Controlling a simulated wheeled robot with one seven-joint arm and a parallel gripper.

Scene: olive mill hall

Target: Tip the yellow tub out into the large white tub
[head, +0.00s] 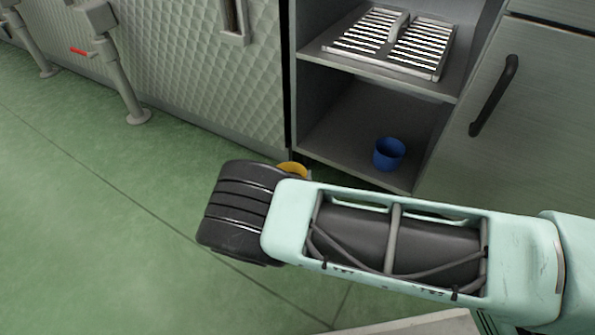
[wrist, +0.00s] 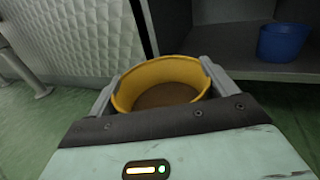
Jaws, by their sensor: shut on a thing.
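The yellow tub (wrist: 163,72) is in my gripper (wrist: 158,88), in the middle of the wrist view. One finger is on each side of its wall, and the gripper is shut on it. The tub looks roughly upright and has brown contents inside. The large white tub is not seen for certain in either view.
A blue tub (head: 389,154) stands on the lower shelf (head: 345,135) of an open cabinet, also in the wrist view (wrist: 283,42). A slotted rack (head: 390,42) lies on the shelf above. A closed door with a black handle (head: 494,95) is at right. Green floor at left is clear.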

